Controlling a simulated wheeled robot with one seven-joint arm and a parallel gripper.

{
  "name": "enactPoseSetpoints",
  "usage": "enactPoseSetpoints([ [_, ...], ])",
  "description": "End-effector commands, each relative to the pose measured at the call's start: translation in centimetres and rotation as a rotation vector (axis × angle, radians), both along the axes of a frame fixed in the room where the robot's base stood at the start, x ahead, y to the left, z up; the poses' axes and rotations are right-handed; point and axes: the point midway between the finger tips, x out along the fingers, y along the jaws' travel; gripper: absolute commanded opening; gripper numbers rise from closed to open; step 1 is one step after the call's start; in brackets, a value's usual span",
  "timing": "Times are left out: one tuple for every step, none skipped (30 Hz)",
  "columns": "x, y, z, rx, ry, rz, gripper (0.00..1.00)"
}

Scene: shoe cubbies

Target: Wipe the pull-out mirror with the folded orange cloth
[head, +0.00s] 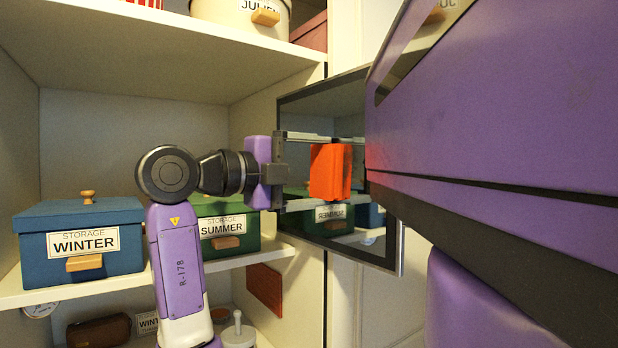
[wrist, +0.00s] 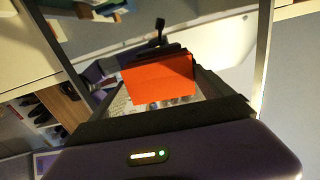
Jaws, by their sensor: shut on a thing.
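The folded orange cloth (head: 327,173) is held between the two fingers of my gripper (head: 318,170) in the head view. The cloth stands upright in front of the pull-out mirror (head: 305,112), a dark-framed panel angled out from the cubby. The cloth's reflection shows right beside it, so it is close to the glass; I cannot tell whether they touch. In the wrist view the cloth (wrist: 158,82) spans between the fingers of my gripper (wrist: 160,76). My arm hides the mirror's right part in the head view.
A blue WINTER box (head: 40,258) and a green SUMMER box (head: 195,208) stand on the shelf (head: 110,287) left of the mirror. A cream lidded pot (head: 225,12) sits on the upper shelf. Below are a brown case (head: 98,331) and a grey lidded container (head: 238,338).

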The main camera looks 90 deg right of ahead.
Motion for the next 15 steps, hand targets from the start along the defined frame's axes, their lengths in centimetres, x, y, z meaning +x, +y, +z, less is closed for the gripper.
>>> enactPoseSetpoints([
  [-0.1, 0.1, -0.1, -0.001, -0.001, 0.0, 0.58],
  [-0.1, 0.2, 0.0, -0.001, -0.001, 0.0, 0.58],
  [-0.2, 0.2, 0.0, -0.001, -0.001, 0.0, 0.58],
  [-0.2, 0.3, 0.0, -0.001, -0.001, 0.0, 0.58],
  [-0.3, 0.4, 0.0, -0.002, -0.001, 0.0, 0.58],
  [-0.4, 0.5, -0.1, -0.002, -0.001, 0.001, 0.58],
  [-0.6, 0.7, -0.1, -0.002, -0.002, 0.001, 0.58],
  [-0.7, 0.9, -0.1, -0.002, -0.002, 0.001, 0.58],
  [-1.0, 1.1, -0.1, -0.004, -0.002, 0.001, 0.58],
  [-1.1, 1.3, -0.1, -0.004, -0.002, 0.001, 0.58],
  [-1.3, 1.5, -0.1, -0.002, -0.002, 0.001, 0.58],
  [-1.5, 1.7, -0.2, -0.003, -0.002, 0.001, 0.58],
  [-1.7, 1.9, -0.1, -0.003, -0.002, 0.001, 0.58],
  [-1.9, 2.1, -0.1, -0.003, -0.002, 0.001, 0.58],
  [-2.1, 2.3, -0.1, -0.002, -0.001, 0.0, 0.58],
])
